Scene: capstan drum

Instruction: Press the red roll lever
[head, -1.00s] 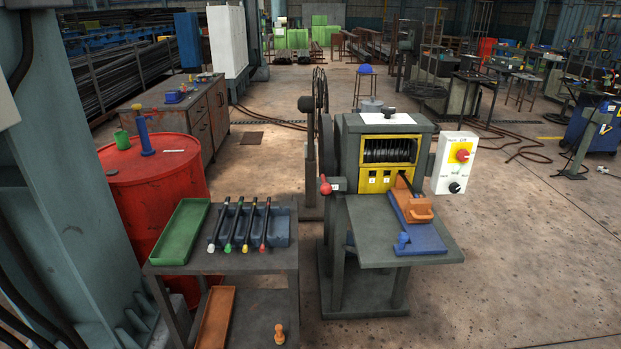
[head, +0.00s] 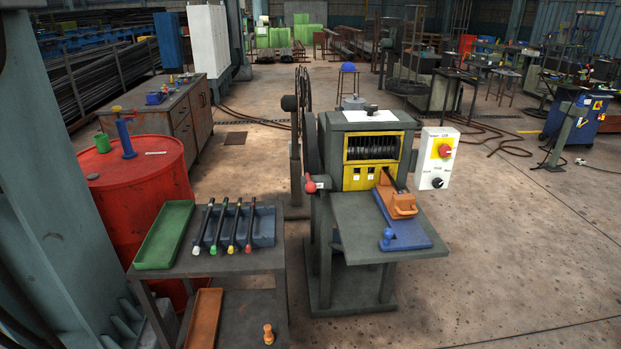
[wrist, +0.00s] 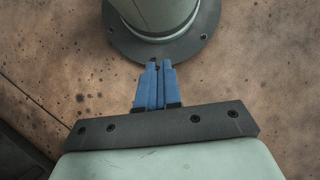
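The red roll lever (head: 311,186) shows in the head view as a red knob on a short grey stub at the left side of the grey machine (head: 365,128), just left of its yellow front. My gripper (wrist: 159,64) shows only in the wrist view. Its two blue fingers lie side by side, closed together with nothing visible between them. They point at a round grey-green base bolted to the brown floor. The lever is not in the wrist view, and the gripper is not in the head view, so I cannot tell the distance between them.
A white control box (head: 434,160) with a red button is at the machine's right. The machine's front table (head: 360,233) bears an orange block (head: 402,206) on a blue slide. A grey cart (head: 235,262) with a green tray (head: 163,236) and several black rods stands left, beside a red drum (head: 140,185).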

